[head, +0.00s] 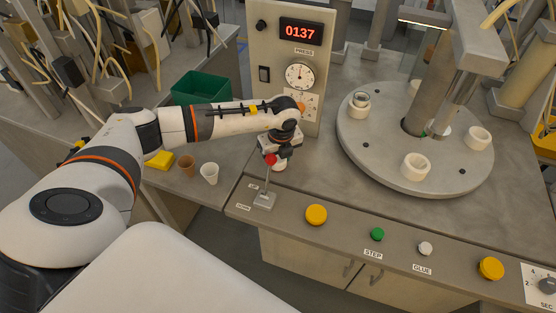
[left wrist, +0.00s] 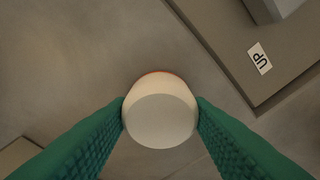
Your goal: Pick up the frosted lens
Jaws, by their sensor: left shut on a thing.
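The frosted lens (left wrist: 160,115), a cream-white rounded piece with a thin orange edge at its far side, is between the green fingers of my left gripper (left wrist: 160,122) in the left wrist view. The fingers touch it on both sides. In the head view my left gripper (head: 280,157) points down over the bench near the front of the press panel, behind the red-knobbed lever. A pale bit of the lens (head: 279,167) shows below it. Whether it touches the bench is hard to tell. My right gripper is in neither view.
A lever with a red knob (head: 271,159) stands close in front of the gripper. The press panel (head: 292,85) rises behind. A round turntable (head: 440,165) with white holders is at right. Two cups (head: 209,173), a yellow block (head: 160,160) and a green bin (head: 200,88) are at left.

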